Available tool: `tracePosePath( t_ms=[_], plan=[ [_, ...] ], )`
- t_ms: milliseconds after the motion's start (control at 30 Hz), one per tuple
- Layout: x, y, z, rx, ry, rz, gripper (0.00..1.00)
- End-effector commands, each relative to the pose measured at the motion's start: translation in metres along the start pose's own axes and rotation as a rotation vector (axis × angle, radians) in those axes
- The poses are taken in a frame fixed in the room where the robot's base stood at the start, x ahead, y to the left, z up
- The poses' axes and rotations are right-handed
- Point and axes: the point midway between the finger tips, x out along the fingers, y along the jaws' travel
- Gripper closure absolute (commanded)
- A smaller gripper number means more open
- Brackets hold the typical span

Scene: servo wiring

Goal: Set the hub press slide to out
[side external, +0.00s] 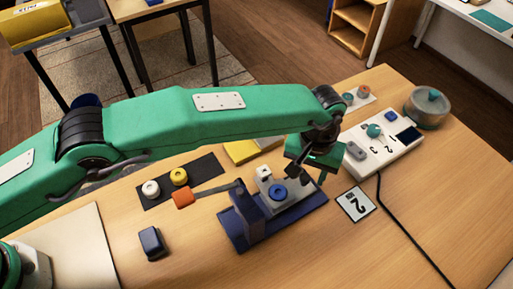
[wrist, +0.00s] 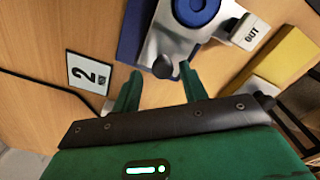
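The hub press has a dark blue base (side external: 235,232) and a grey metal slide (side external: 296,190) carrying a blue ring (side external: 279,191). In the wrist view the slide (wrist: 165,45) ends in a small dark knob (wrist: 162,66), and the blue ring (wrist: 196,10) is at the top edge. A white block marked OUT (wrist: 250,33) stands beside the slide. My gripper (side external: 322,178) is over the press's right end. In the wrist view its green fingers (wrist: 160,80) are open, with the knob between the fingertips. I cannot tell whether they touch it.
A card marked 2 (side external: 356,204) lies right of the press. The press lever has an orange handle (side external: 183,198). A black mat with white and yellow rings (side external: 179,176) lies to the left. A white control box (side external: 383,142) with a black cable stands behind on the right.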

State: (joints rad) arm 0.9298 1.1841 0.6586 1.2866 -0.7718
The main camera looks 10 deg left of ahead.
Motion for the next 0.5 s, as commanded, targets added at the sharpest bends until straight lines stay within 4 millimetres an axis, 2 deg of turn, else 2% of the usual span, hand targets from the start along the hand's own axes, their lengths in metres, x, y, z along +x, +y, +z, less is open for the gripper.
tracePosePath(
  t_ms=[300, 500],
  plan=[
    [0.0014, -0.0015, 0.0014, 0.0, -0.007, -0.006, 0.56],
    [-0.008, -0.0014, 0.0012, -0.001, -0.006, -0.006, 0.56]
  ],
)
